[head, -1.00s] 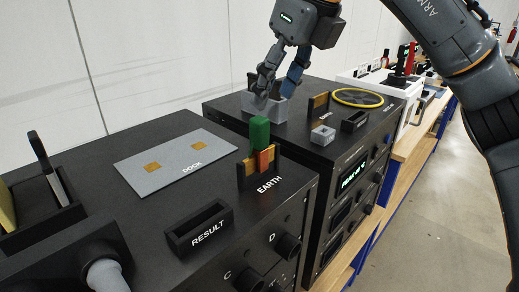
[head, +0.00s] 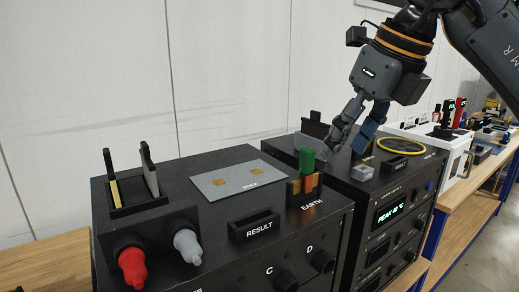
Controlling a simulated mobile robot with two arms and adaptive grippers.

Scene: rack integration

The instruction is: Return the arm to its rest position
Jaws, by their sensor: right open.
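My right gripper (head: 342,152) comes in from the upper right in the head view. Its two fingers are spread apart, pointing down at the back of the right-hand black unit (head: 400,183). I see nothing held between them. The fingers hide part of the unit's top behind the green block, so I cannot tell whether the tips touch anything there. My left gripper is out of view.
The left black unit carries a grey DOCK plate (head: 239,180), a RESULT holder (head: 256,226), and a green block (head: 306,161) standing in the EARTH slot. Red (head: 132,265) and grey (head: 187,246) plugs stick out in front. A yellow ring (head: 401,146) lies right of my gripper.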

